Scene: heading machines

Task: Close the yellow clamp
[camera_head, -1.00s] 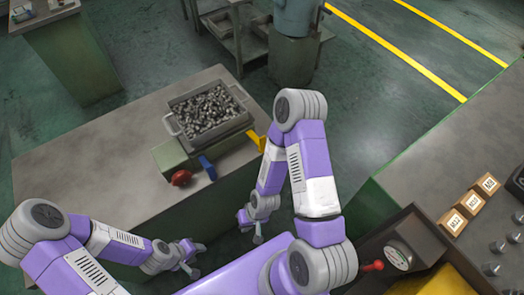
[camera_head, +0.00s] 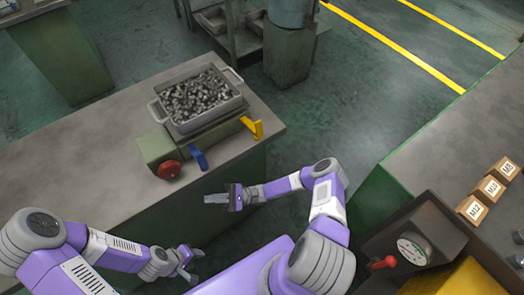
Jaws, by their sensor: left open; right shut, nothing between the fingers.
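The yellow clamp (camera_head: 253,127) is on the right side of the fixture under the metal tray, near the bench's front right corner. Its handle sticks out from the fixture. A blue clamp (camera_head: 199,159) sits on the fixture's front side. My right gripper (camera_head: 206,198) is shut and empty, pointing left in front of the bench, below and apart from the yellow clamp. My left gripper (camera_head: 195,265) is open and empty, low in front of the bench and farther from the clamps.
The tray (camera_head: 239,102) holds many small metal parts on the grey bench (camera_head: 60,160). A red knob (camera_head: 169,170) sits at the fixture's front left. At right, another bench holds labelled boxes (camera_head: 472,209) and a gauge (camera_head: 412,248). Floor between the benches is clear.

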